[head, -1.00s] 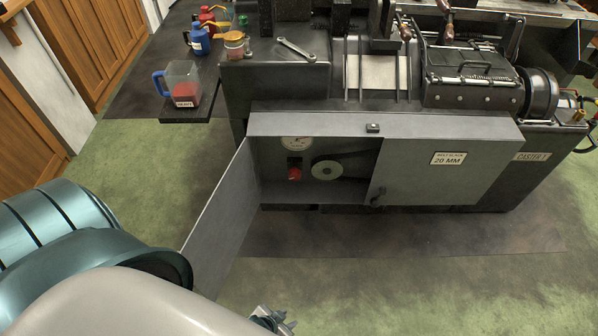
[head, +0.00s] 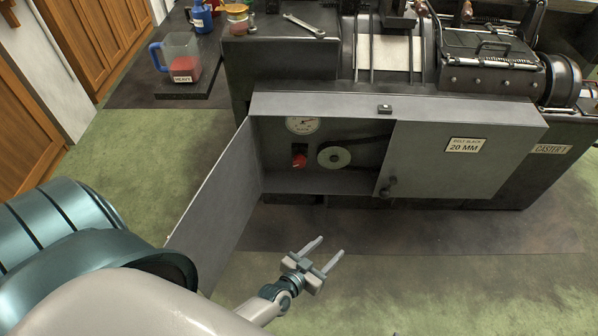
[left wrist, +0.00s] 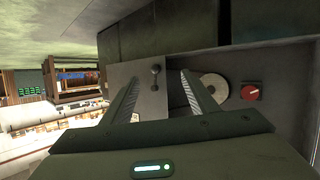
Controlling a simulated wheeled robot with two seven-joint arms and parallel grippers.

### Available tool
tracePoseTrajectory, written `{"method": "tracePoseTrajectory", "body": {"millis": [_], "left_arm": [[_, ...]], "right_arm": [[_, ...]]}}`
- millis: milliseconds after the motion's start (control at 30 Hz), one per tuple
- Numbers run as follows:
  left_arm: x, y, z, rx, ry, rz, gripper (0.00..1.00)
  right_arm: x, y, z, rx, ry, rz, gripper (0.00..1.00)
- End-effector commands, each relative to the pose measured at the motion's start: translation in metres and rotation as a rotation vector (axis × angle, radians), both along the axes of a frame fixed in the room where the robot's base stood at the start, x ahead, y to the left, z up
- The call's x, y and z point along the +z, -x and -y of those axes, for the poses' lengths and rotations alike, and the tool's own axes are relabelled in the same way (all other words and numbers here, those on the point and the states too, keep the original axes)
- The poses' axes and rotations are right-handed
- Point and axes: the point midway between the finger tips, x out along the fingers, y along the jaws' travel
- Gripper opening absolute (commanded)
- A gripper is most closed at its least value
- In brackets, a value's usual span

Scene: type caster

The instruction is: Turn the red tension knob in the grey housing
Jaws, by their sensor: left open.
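In the left wrist view the knob (left wrist: 250,92) is at the right, beside the pulley wheel (left wrist: 213,88). My left gripper (head: 325,254) is open and empty, in front of and below the housing opening, apart from the knob. Its two fingers (left wrist: 158,95) point toward the housing in the left wrist view. My right gripper is in neither view.
The housing's hinged door (head: 215,205) stands open at the left, close to my left arm. A small black handle (head: 388,187) sticks out beside the opening. A jug of red contents (head: 180,58) stands on a side shelf. The floor before the housing is clear.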

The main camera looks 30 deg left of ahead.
Motion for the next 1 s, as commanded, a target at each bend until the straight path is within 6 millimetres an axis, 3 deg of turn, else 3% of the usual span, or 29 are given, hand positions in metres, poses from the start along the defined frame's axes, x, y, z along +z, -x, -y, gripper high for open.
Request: {"method": "tracePoseTrajectory", "body": {"millis": [33,100,200,400,500,700,1000], "left_arm": [[0.001,-0.019,-0.011,0.052,0.012,0.082,0.53],[0.021,-0.038,-0.030,0.141,0.022,0.185,0.53],[0.043,-0.057,-0.062,0.285,0.035,0.296,0.53],[0.057,-0.066,-0.119,0.543,0.047,0.376,0.53],[0.056,-0.065,-0.135,0.625,0.053,0.374,0.53],[0.056,-0.063,-0.148,0.688,0.056,0.362,0.53],[0.057,-0.063,-0.148,0.688,0.054,0.361,0.53]], "right_arm": [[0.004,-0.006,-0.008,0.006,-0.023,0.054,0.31],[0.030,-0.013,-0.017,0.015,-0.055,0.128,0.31],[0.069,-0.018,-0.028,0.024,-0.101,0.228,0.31],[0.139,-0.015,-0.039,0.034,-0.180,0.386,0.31],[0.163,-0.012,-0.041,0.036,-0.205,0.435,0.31],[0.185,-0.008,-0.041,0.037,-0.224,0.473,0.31],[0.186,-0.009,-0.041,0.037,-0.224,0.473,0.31]]}}
